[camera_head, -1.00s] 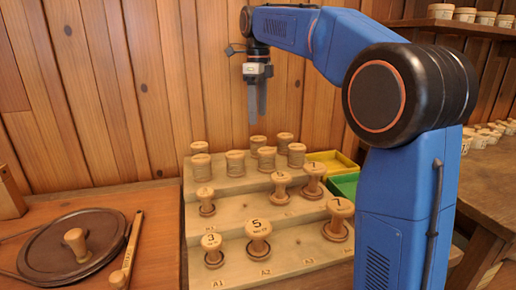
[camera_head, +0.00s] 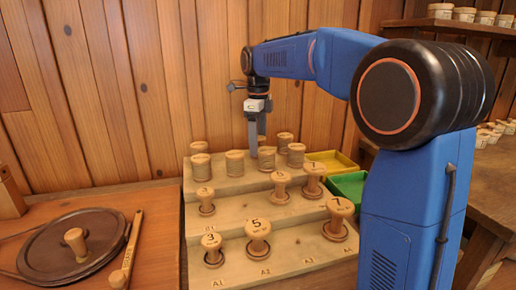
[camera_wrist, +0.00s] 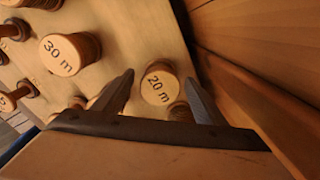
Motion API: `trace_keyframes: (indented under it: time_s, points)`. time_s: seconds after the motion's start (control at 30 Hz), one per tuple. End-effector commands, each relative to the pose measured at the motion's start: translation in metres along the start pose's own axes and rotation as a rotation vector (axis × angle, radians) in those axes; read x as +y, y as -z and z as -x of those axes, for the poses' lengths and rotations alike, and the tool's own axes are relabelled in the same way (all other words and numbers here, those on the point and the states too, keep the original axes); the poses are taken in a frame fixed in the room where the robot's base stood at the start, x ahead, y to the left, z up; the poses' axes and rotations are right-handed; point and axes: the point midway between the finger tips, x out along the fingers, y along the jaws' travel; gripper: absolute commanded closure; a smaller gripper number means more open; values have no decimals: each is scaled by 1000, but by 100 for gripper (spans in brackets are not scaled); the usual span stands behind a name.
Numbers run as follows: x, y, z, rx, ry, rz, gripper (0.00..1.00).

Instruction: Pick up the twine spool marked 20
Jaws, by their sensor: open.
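The twine spool marked 20 (camera_wrist: 158,84) shows its pale round top, lettered "20 m", in the wrist view, in the gap between the fingers. My gripper (camera_wrist: 160,77) is open, with one finger on each side of that top in the picture. In the head view my gripper (camera_head: 255,150) points down among the wound spools on the top step of the stand. The labels there cannot be read, so I cannot tell which is the 20. I cannot tell whether the fingertips are level with the spool or still above it.
A spool marked 30 m (camera_wrist: 70,54) stands to the left in the wrist view; others lie partly hidden near the fingers. The wooden wall (camera_wrist: 255,60) is close on the right there. The stepped stand (camera_head: 295,258) also bears numbered knobs. Yellow (camera_head: 335,160) and green trays sit right.

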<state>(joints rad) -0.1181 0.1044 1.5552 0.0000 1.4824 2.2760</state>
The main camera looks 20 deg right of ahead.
Motion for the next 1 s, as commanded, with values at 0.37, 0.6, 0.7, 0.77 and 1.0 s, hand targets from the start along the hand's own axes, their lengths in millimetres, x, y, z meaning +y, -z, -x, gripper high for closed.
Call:
trace_keyframes:
  time_s: [0.37,0.6,0.7,0.77,1.0]
  points:
    - [0,0,0,0,0,0,76]
    - [0,0,0,0,1,0,80]
    - [0,0,3,-1,1,0,80]
    - [0,0,7,-2,2,0,80]
    - [-1,-1,46,-3,3,0,80]
